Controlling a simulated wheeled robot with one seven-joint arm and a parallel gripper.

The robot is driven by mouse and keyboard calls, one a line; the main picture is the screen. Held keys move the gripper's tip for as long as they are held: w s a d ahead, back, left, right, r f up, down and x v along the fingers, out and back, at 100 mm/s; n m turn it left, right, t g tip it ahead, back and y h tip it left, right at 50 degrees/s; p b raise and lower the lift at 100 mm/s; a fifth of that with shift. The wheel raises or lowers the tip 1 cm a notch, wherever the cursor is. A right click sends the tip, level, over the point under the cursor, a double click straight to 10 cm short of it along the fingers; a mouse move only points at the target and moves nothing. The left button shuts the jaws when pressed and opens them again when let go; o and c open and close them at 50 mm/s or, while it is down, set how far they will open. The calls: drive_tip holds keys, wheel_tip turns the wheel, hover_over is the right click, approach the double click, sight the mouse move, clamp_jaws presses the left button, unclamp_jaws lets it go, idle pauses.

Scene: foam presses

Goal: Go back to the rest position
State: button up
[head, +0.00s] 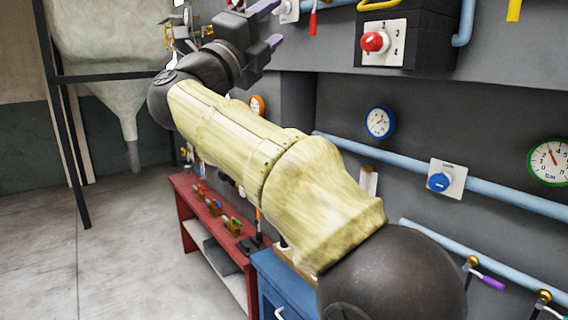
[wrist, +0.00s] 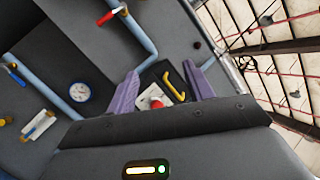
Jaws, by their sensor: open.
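My gripper (head: 268,25) is raised at the top of the head view, at the end of my outstretched yellow and black arm. Its purple fingers are apart and empty. In the wrist view my gripper (wrist: 162,88) shows its two purple fingers spread. Between them, farther off, is a black box with a red knob (wrist: 156,102) and a yellow handle (wrist: 173,86). In the head view the red knob (head: 375,42) sits on a white plate on that box, to the right of my gripper.
A grey wall carries blue pipes (head: 450,190), a blue knob (head: 439,182), a blue gauge (head: 380,122) and a green gauge (head: 549,161). A red bench (head: 215,215) and a blue cabinet (head: 285,285) stand below. A pale hopper (head: 115,60) is at left. Open floor lies at lower left.

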drive_tip(key=w+a+f+n+t+y, duration=0.1)
drive_tip(key=w+f+n+y, duration=0.4)
drive_tip(key=f+n+y, duration=0.55)
drive_tip(key=w+a+f+n+t+y, duration=0.1)
drive_tip(key=w+f+n+y, duration=0.5)
drive_tip(key=f+n, duration=0.6)
drive_tip(key=s+d+f+n+g+y, duration=0.1)
drive_tip(key=s+d+f+n+g, duration=0.2)
drive_tip(key=f, duration=0.6)
drive_tip(key=s+d+f+n+g, duration=0.2)
drive_tip(key=d+f+g, duration=0.2)
drive_tip(key=f, duration=0.5)
drive_tip(key=s+d+f+n+g+h, duration=0.1)
drive_tip(key=s+d+f+g, duration=0.4)
drive_tip(key=s+f, duration=0.6)
drive_tip(key=s+d+f+n+g+h, duration=0.1)
drive_tip(key=s+d+f+g, duration=0.5)
drive_tip(key=s+f, duration=0.4)
drive_tip(key=s+d, duration=0.1)
drive_tip(key=s, duration=0.2)
drive_tip(key=shift+d+f, duration=0.35)
